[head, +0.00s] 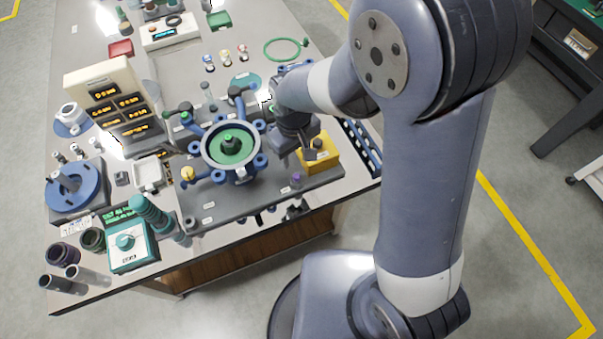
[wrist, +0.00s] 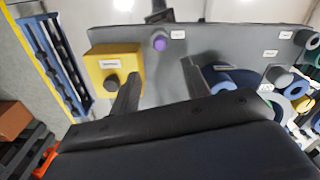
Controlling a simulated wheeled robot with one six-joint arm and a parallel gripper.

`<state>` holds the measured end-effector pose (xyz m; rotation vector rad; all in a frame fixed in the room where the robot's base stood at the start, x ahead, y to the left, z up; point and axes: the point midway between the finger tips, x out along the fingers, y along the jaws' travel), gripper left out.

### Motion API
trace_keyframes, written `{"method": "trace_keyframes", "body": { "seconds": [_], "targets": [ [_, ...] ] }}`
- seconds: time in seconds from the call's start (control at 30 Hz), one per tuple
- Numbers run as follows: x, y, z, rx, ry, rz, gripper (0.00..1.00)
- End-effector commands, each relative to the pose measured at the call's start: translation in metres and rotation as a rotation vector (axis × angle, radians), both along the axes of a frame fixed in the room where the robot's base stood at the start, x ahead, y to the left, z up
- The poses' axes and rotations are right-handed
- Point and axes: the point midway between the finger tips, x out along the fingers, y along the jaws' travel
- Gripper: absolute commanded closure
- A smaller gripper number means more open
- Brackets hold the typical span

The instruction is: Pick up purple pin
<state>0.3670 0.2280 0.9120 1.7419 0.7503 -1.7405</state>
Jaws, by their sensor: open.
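The purple pin (head: 296,178) stands near the front right of the grey base plate (head: 250,196) in the head view. In the wrist view the purple pin (wrist: 160,43) shows its round top, beyond the fingertips and between their lines. My gripper (head: 303,152) is above the plate's right side, apart from the pin. In the wrist view my gripper (wrist: 162,80) has its two dark fingers spread wide with nothing between them. The pin's lower part is hard to make out.
A yellow block (head: 321,158) with a dark knob stands right beside my gripper; it also shows in the wrist view (wrist: 114,70). A blue-flanged fixture with a green centre (head: 231,144) is to the left. A blue slotted rack (head: 362,148) lies at the table's right edge.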

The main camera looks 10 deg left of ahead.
Motion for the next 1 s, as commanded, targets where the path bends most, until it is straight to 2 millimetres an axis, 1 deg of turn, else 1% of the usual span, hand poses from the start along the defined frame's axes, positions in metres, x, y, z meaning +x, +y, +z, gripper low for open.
{"method": "trace_keyframes", "body": {
  "seconds": [0.03, 0.13, 0.2, 0.43, 0.7, 0.83, 1.0],
  "targets": [
    [-0.001, -0.001, -0.009, -0.004, 0.005, -0.001, 0.55],
    [-0.001, -0.001, -0.023, -0.003, 0.004, -0.002, 0.55],
    [-0.001, -0.001, -0.029, -0.001, 0.003, -0.002, 0.55],
    [-0.002, -0.003, -0.042, -0.002, 0.003, -0.003, 0.55],
    [-0.006, -0.005, -0.076, -0.002, 0.003, -0.003, 0.55],
    [-0.006, -0.005, -0.085, -0.001, 0.002, -0.003, 0.55],
    [-0.005, -0.005, -0.088, -0.001, 0.001, -0.003, 0.55]
  ]
}}
